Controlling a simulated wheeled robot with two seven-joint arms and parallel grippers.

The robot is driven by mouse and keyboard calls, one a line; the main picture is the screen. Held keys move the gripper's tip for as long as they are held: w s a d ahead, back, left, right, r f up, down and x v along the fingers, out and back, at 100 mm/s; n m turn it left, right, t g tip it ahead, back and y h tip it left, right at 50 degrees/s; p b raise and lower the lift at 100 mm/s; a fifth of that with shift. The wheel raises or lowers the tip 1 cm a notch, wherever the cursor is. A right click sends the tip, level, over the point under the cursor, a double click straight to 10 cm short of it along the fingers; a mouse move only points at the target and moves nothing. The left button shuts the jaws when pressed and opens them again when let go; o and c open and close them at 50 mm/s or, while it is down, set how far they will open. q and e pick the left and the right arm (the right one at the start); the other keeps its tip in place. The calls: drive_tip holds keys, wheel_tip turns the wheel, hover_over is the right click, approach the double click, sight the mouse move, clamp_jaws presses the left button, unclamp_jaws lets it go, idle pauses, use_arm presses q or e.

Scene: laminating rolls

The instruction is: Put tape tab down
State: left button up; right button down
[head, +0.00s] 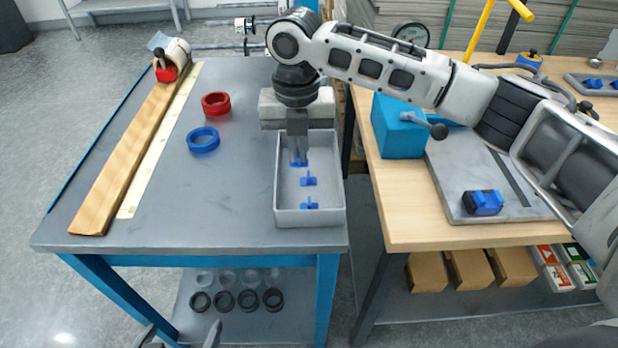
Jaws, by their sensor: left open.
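Several small blue tape tabs are in a grey tray (339,190) at the right side of the grey table. One tab (308,181) lies on the tray floor, and another tab (309,205) lies nearer the front wall. My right gripper (298,160) points down into the far part of the tray. A third blue tab (299,164) shows right at its fingertips; I cannot tell whether the fingers grip it or only stand over it. My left gripper (181,337) is at the bottom edge, open and empty, in front of the grey table and away from the tray.
A red tape ring (216,111) and a blue tape ring (203,147) lie on the grey table (220,205). A long wooden board (130,150) lies along the left, with a red-handled tool (166,72) at its far end. A wooden table (400,215) stands right, across a gap.

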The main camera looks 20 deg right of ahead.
sight(309, 193)
drive_tip(key=s+f, duration=0.1)
drive_tip(key=s+d+f, duration=0.1)
drive_tip(key=shift+f, duration=0.4)
drive_tip(key=shift+s+f, duration=0.2)
drive_tip(key=shift+f, duration=1.5)
drive_tip(key=shift+f, duration=0.1)
drive_tip(key=c, duration=1.6)
unclamp_jaws()
drive_tip(key=shift+c, duration=0.2)
wheel_tip(309, 193, up, 12)
drive_tip(key=shift+p, duration=0.35)
